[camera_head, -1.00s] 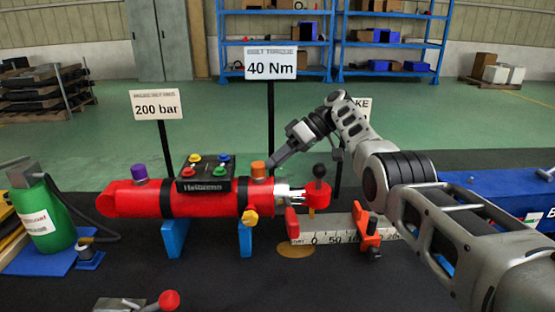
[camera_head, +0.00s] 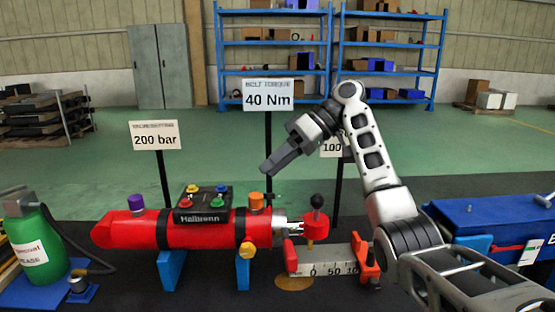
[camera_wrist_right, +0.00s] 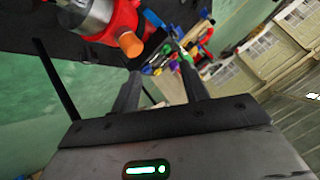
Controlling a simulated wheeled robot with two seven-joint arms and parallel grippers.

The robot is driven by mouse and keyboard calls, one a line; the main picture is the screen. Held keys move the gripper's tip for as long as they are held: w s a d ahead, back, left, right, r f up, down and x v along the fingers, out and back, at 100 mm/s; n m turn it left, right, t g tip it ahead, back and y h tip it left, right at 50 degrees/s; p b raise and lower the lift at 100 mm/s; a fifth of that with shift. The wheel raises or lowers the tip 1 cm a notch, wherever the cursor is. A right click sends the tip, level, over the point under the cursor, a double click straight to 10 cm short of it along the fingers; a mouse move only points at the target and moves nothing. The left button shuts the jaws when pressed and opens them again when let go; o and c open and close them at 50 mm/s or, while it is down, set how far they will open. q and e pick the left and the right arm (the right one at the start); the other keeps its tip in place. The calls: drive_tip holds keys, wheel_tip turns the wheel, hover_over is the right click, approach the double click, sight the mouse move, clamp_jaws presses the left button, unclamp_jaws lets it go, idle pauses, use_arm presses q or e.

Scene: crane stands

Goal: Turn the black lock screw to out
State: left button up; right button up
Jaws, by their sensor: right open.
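A black ball knob (camera_head: 316,201) stands on a stem on the red end piece, right of the red cylinder (camera_head: 205,230). I cannot tell whether this knob is the black lock screw, as no label for it shows. My right gripper (camera_head: 267,172) is in the air above the cylinder's right end, left of the knob and higher in the picture. It touches nothing. In the right wrist view its two fingers (camera_wrist_right: 160,70) are apart with nothing held, and the orange cap (camera_wrist_right: 130,44) shows beyond them. My left gripper is not in view.
A ruler-like scale (camera_head: 325,268) with red jaws lies right of the cylinder, partly covered by my right arm. Thin posts carry signs, including the 40 Nm sign (camera_head: 268,94). A green bottle (camera_head: 35,245) stands left, a blue box (camera_head: 485,220) right.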

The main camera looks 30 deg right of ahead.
drive_tip(key=s+a+r, duration=0.3)
drive_tip(key=s, duration=0.3)
drive_tip(key=shift+w, duration=0.1)
